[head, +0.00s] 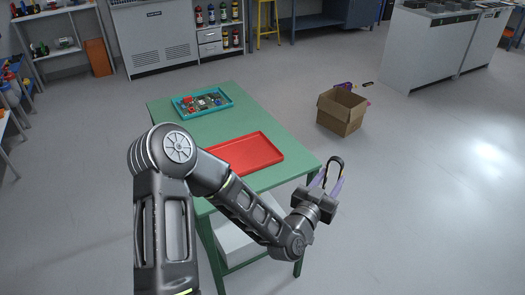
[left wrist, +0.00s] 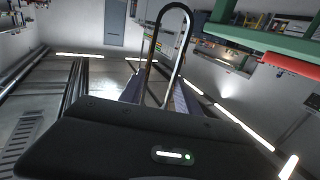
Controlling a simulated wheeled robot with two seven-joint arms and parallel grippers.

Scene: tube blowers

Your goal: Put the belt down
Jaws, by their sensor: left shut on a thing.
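The belt is a thin dark loop (head: 336,159). It stands up from my left gripper (head: 330,182), which is shut on it, with the pale purple fingers at its sides. In the left wrist view the belt (left wrist: 176,5) arches up between the fingers of the left gripper (left wrist: 155,92). In the head view the gripper is beside the right front corner of the green table (head: 285,130), apart from the red tray (head: 262,151). The lower part of the belt is hidden by the gripper. My right gripper is not in view.
A teal tray (head: 176,105) with several small parts lies at the table's back. My left arm covers part of the red tray. An open cardboard box (head: 340,118) stands on the floor to the right, with small items behind it. The floor at right is clear.

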